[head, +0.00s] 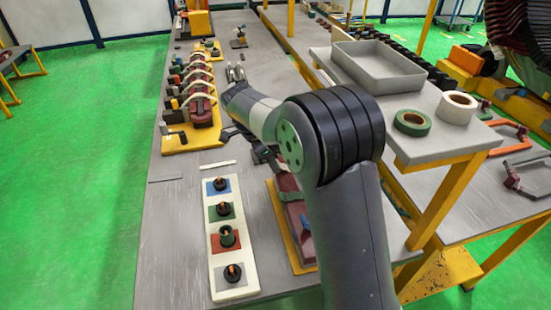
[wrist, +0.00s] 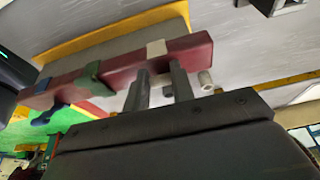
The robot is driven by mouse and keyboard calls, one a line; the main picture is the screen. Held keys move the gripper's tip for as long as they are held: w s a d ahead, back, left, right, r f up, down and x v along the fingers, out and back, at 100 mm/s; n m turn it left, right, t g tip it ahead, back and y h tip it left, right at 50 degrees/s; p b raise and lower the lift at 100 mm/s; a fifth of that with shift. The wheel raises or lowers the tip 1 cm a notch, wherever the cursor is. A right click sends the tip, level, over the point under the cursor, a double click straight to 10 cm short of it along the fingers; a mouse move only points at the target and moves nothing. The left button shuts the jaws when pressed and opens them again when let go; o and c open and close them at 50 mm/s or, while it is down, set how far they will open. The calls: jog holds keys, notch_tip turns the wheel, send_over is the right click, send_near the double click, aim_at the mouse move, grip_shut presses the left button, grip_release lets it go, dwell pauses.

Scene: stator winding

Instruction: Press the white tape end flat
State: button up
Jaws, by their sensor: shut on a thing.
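A maroon bar (wrist: 115,68) crosses the wrist view, with a white tape band (wrist: 157,47) and a green band (wrist: 89,74) around it. A pale piece (wrist: 160,80) shows just below the white band, between my fingers; I cannot tell whether it is the tape end or how flat it lies. My gripper (wrist: 160,72) is shut on the maroon bar at the white band, one finger on each side of the band. The exact contact is hidden. In the head view the bar (head: 297,215) lies partly behind my arm, and the fingers are largely hidden.
A white rack (head: 229,287) with several coloured squares stands left of the bar. A yellow fixture (head: 190,140) holds more maroon coils behind it. A grey tray (head: 378,66), a green tape roll (head: 412,122) and a white roll (head: 457,107) are on the right-hand shelf. A small white cylinder (wrist: 205,82) is near my right finger.

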jog(key=shift+a+f+h+b, duration=0.35)
jog(key=shift+f+h+b, duration=0.15)
jog(key=shift+h, duration=0.5)
jog(key=shift+t, duration=0.3)
jog(key=o, duration=1)
jog(key=v, duration=1.1)
jog(key=shift+b, duration=0.3)
jog(key=shift+f, duration=0.1)
